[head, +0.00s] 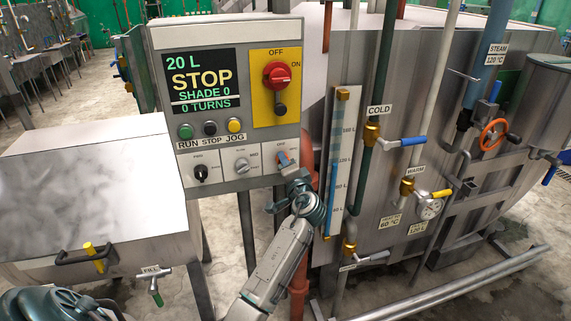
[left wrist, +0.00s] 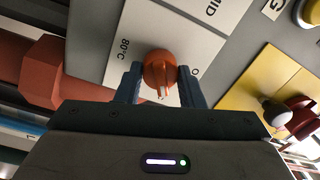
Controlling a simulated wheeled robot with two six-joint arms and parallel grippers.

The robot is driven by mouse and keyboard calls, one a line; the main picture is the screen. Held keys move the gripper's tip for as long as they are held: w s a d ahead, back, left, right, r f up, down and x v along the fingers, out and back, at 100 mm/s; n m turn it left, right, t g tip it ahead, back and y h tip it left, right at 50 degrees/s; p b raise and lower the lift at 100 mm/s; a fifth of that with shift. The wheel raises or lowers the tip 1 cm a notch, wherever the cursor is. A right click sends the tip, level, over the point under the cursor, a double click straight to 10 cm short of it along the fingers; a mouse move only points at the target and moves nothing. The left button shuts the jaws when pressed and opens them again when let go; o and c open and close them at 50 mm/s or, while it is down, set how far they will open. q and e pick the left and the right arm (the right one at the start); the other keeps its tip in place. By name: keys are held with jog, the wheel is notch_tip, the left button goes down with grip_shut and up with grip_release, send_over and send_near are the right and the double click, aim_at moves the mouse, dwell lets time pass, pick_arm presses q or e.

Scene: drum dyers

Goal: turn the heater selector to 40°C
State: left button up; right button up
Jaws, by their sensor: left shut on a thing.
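The heater selector is an orange knob (head: 283,158) on the rightmost small plate in the lower row of the grey control panel. In the left wrist view the knob (left wrist: 160,68) sits between my two dark fingers, one on each side. Its white pointer mark faces the bottom of that picture. An "80°C" label is left of the knob, and part of a label starting with "O" is at its right. No 40°C mark can be made out. My left gripper (head: 294,184) is shut on the knob. My right gripper is not in view.
The control panel (head: 156,100) has a screen reading STOP, several buttons, two other selectors and a red main switch (head: 277,75). A red-brown pipe (head: 307,155) and a level gauge (head: 342,150) stand close at the right. A steel tank with valves is beyond.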

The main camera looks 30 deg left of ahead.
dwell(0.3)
pick_arm(q)
jog(key=o, duration=1)
jog(key=b+v, duration=0.4)
jog(key=v, duration=0.7)
jog(key=shift+f, duration=0.1)
jog(key=shift+w, duration=0.1)
